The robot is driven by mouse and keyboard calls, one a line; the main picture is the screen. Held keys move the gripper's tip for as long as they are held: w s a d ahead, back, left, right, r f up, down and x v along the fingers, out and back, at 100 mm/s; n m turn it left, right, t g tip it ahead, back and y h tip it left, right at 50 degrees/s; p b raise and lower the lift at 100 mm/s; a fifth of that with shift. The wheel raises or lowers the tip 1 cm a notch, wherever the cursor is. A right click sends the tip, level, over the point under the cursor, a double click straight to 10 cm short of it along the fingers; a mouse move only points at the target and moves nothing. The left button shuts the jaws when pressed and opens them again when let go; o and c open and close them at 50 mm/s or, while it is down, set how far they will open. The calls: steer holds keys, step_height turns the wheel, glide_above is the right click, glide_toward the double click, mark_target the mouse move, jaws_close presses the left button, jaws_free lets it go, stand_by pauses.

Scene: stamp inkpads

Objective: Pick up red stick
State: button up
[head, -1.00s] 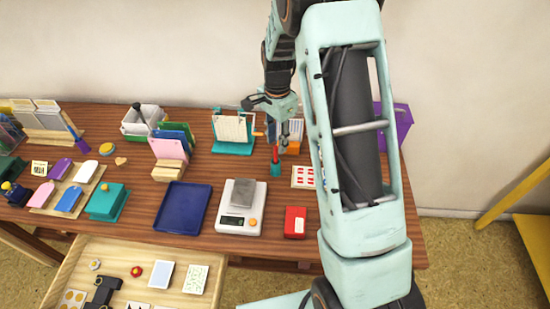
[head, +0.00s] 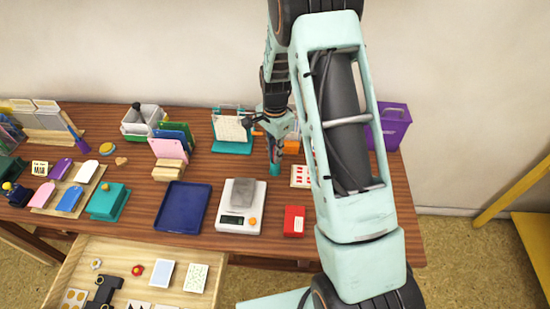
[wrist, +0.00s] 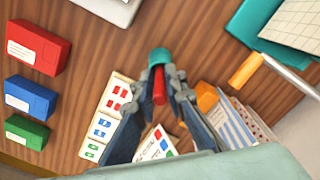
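The red stick (wrist: 159,86) shows in the wrist view between the two fingers of my gripper (wrist: 161,79). Its far end meets a small teal holder (wrist: 160,56). The fingers are apart, one on each side of the stick; I see no firm grip on it. In the head view my gripper (head: 276,150) is directly above the teal holder (head: 275,169), and the stick is hidden behind the fingers there.
A card with printed labels (wrist: 100,122) lies left of the fingers. An orange block (wrist: 205,96) and upright cards stand close on the right. A teal stand (head: 232,147), a scale (head: 228,222) and a red box (head: 294,221) are nearby.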

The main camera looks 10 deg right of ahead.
jaws_close()
step_height(320, 180, up, 10)
steer(key=shift+r+b, duration=0.1)
steer(key=shift+b, duration=0.2)
stand_by(0.4)
